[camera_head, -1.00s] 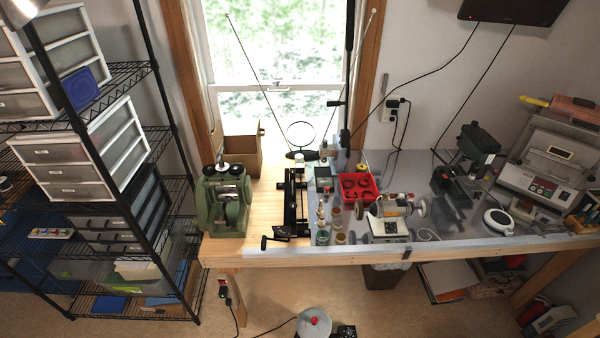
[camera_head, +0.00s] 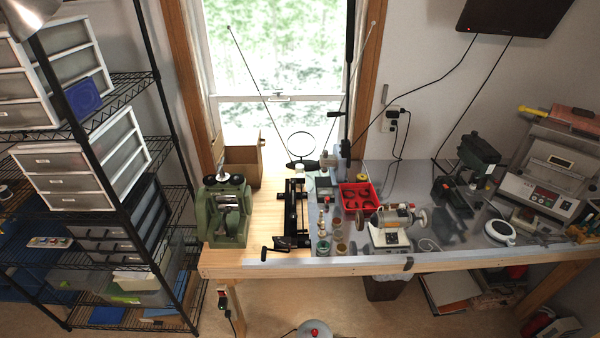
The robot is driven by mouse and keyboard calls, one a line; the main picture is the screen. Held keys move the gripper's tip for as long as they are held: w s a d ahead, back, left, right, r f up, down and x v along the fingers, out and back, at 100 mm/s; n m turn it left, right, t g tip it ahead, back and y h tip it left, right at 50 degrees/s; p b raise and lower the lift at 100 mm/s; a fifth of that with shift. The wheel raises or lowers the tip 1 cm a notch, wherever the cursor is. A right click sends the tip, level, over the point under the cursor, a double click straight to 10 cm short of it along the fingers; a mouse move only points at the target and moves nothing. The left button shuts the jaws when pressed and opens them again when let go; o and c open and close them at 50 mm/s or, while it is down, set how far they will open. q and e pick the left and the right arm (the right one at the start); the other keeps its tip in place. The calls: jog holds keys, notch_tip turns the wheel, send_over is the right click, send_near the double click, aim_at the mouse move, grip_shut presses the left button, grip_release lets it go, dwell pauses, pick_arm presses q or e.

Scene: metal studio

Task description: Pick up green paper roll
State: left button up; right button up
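I cannot make out a green paper roll for certain. A small green-topped cylinder (camera_head: 323,247) stands near the front edge of the workbench, left of a jar; it is too small to tell what it is. Neither of my grippers is in the head view.
The workbench (camera_head: 228,264) holds a green rolling mill (camera_head: 226,212), a black rail device (camera_head: 291,216), a red tray (camera_head: 357,196), a polishing motor (camera_head: 390,226) and a white round device (camera_head: 498,228). A wire shelf (camera_head: 158,182) with drawers stands left. Bare wood lies left of the rail device.

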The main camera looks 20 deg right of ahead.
pick_arm(q)
jog(key=shift+o, duration=0.4)
jog(key=o, duration=0.6)
